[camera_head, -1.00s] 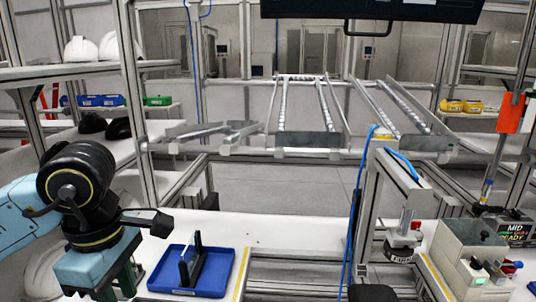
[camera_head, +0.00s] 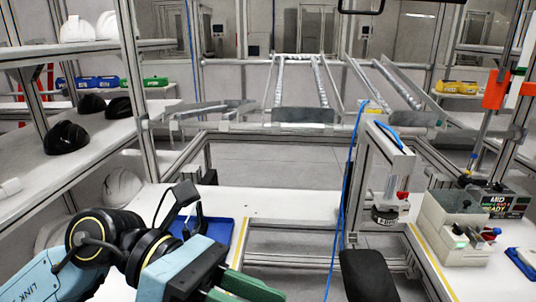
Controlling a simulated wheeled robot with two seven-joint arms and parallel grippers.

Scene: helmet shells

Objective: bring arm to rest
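My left arm, light blue and black, comes in from the lower left in the head view. Its gripper (camera_head: 243,284) shows green finger parts at the bottom edge. The fingertips are cut off or hidden, so I cannot tell whether it is open or shut, or whether it holds anything. The arm is in front of the blue tray (camera_head: 228,231) on the white bench and hides much of it. My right gripper is not in view.
White helmet shells (camera_head: 77,29) stand on the upper left shelf, black ones (camera_head: 66,137) on the shelf below. A press-like fixture (camera_head: 391,207) and a grey control box (camera_head: 452,225) stand at right. A black rounded object (camera_head: 368,275) is at the bottom edge. Roller rails (camera_head: 300,85) are behind.

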